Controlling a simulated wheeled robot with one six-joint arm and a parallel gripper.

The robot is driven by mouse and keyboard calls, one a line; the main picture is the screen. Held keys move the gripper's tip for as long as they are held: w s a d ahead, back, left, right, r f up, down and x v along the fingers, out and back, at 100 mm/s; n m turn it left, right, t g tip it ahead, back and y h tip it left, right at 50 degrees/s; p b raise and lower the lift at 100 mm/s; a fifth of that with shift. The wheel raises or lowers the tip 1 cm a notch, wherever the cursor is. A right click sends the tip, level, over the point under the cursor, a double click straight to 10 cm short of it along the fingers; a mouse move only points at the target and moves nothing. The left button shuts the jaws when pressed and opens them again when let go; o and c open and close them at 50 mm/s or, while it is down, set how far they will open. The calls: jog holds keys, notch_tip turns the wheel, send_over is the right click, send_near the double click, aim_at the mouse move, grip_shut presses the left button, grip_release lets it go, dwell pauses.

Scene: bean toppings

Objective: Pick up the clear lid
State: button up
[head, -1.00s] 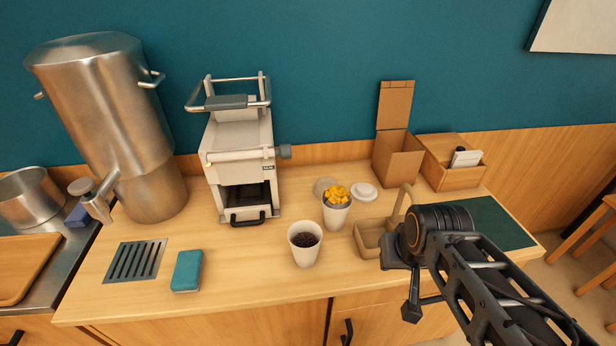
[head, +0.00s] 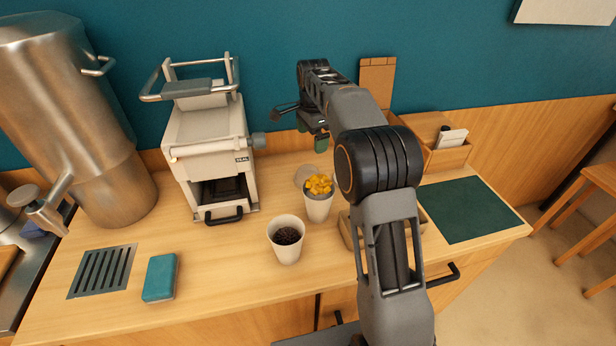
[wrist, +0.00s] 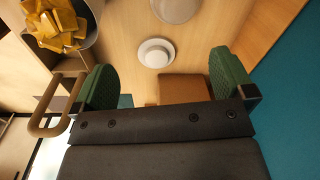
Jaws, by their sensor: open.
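The clear lid (head: 304,176) is a faint translucent disc lying flat on the counter, behind and left of the cup with yellow cubes (head: 318,196). In the wrist view it shows partly at the top edge (wrist: 177,9). My gripper (head: 321,143) is open and empty, raised above the back of the counter, apart from the lid. In the wrist view its two green pads (wrist: 165,72) stand wide apart, with the lid beyond their tips. A white lid (wrist: 155,52) lies nearer the pads; my arm hides it in the head view.
A cup of dark beans (head: 287,241) stands in front. A grey-white machine (head: 208,145) is at left. A teal sponge (head: 160,278) lies front left.

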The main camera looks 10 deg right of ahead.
jog(key=w+f+m, duration=0.2)
jog(key=w+f, duration=0.1)
send_over(308, 169)
jog(key=shift+m+g, duration=0.3)
jog(key=shift+m, duration=0.1)
jog(key=f, duration=0.4)
jog(key=f+b, duration=0.1)
jog(key=f, duration=0.3)
jog(key=shift+s+d, duration=0.2)
jog(key=shift+w+a+f+p, duration=0.1)
jog(key=shift+f+p, duration=0.1)
jog(key=shift+f, duration=1.35)
jog(key=shift+w+a+f+p, duration=0.1)
jog(key=shift+f+p, duration=0.05)
jog(key=shift+f, duration=1.4)
jog(key=shift+c, duration=0.4)
jog(key=c, duration=0.7)
